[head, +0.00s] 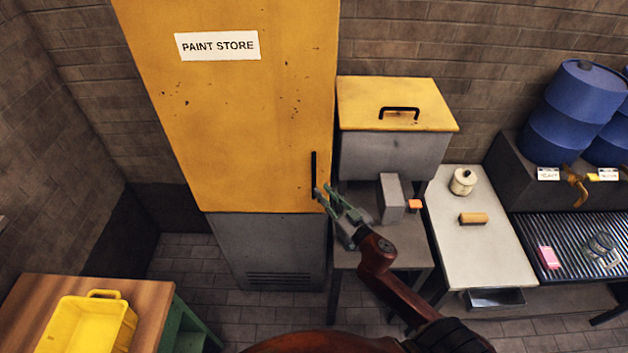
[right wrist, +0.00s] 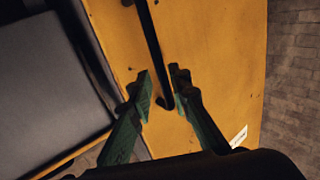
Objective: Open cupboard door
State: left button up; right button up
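The tall yellow cupboard door (head: 240,120) has a "PAINT STORE" label (head: 218,45) and looks shut. Its black vertical bar handle (head: 313,174) is near the door's lower right edge. My right gripper (head: 326,194) is at the lower end of the handle. In the right wrist view, my right gripper (right wrist: 161,84) is open, with a green finger on each side of the lower end of the handle (right wrist: 150,40). I see gaps beside the bar; contact cannot be told. The yellow door (right wrist: 215,60) fills the background there. My left gripper is not in view.
A grey bin with a yellow lid (head: 420,98) stands right of the cupboard. A small table with a grey block (head: 391,198) is below my right arm's reach. A wooden bench (head: 40,300) with a yellow tray (head: 92,325) is at lower left. Floor (head: 190,268) before the cupboard is clear.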

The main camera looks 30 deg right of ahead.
aim_at(315, 182)
jog(key=w, duration=0.6)
jog(key=shift+w+a+f+p, duration=0.1)
jog(key=shift+w+p, duration=0.25)
jog(key=shift+w, duration=0.05)
jog(key=shift+c, duration=0.4)
grip_shut()
